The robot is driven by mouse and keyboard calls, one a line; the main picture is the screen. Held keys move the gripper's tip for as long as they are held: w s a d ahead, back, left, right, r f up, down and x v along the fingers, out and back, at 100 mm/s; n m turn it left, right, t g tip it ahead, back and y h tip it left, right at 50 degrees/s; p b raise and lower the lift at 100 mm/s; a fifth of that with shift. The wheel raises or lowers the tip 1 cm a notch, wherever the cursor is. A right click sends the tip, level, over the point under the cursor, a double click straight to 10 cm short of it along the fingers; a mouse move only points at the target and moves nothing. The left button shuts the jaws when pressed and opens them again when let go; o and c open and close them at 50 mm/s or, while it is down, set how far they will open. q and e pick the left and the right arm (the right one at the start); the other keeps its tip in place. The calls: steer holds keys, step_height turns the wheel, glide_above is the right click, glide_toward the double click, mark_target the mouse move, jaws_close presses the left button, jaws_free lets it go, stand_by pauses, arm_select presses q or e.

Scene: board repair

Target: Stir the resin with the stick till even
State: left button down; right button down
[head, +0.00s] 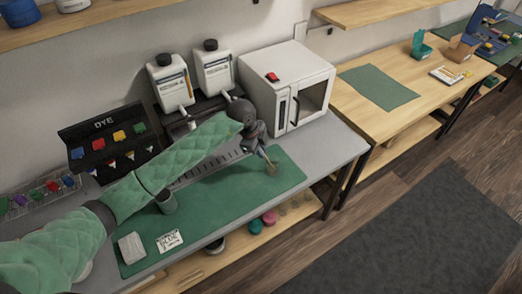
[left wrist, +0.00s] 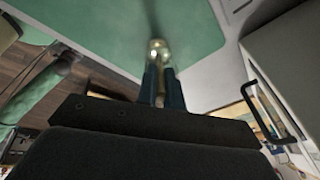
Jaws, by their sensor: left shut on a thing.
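My left gripper (head: 264,154) reaches over the right part of the green mat (head: 225,198), pointing down. It is shut on a small tan thing (head: 271,169). In the left wrist view this thing (left wrist: 157,48) looks yellowish and shiny between the dark fingertips (left wrist: 160,75). It is too small and blurred to tell whether it is the stick, a cup or both. A dark green cup-like cylinder (head: 167,202) stands on the mat further left, partly beside my arm. Its inside is not clear, so I cannot see the resin. My right gripper is not in view.
A white oven-like box (head: 285,85) stands right behind the gripper. Two white dispensers (head: 172,85) and a black DYE rack (head: 108,140) line the back. A grey block (head: 131,248) and a printed card (head: 169,240) lie at the mat's left. The mat's middle is clear.

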arm_select(q)
steer(key=p+v, duration=0.4)
steer(key=v, duration=0.4)
steer(key=shift+a, duration=0.4)
steer(key=shift+f, duration=0.1)
stand_by(0.5)
steer(key=shift+w, duration=0.1)
steer(key=shift+r+p, duration=1.3)
steer(key=shift+r, duration=1.2)
